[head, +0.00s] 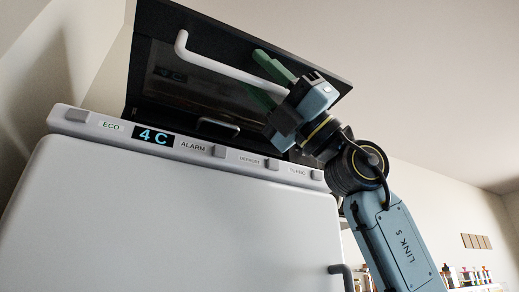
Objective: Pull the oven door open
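The oven door (190,85) is a dark, glossy panel above the white appliance front in the head view. Its pale bar handle (215,68) runs slantwise across the upper part, bent at its left end. My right gripper (256,74) is at the right end of this handle. Its green fingers are apart, one above and one below the bar, with a visible gap. The gripper body hides the handle's right end. I cannot tell whether the fingers touch the bar, or whether the door stands ajar. My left gripper is out of view.
A white fridge-like front (170,220) with a control strip reading 4 C fills the lower left, close to my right arm. A dark handle (342,275) shows at its right edge. Small bottles (468,276) stand far right. Open room lies right of my arm.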

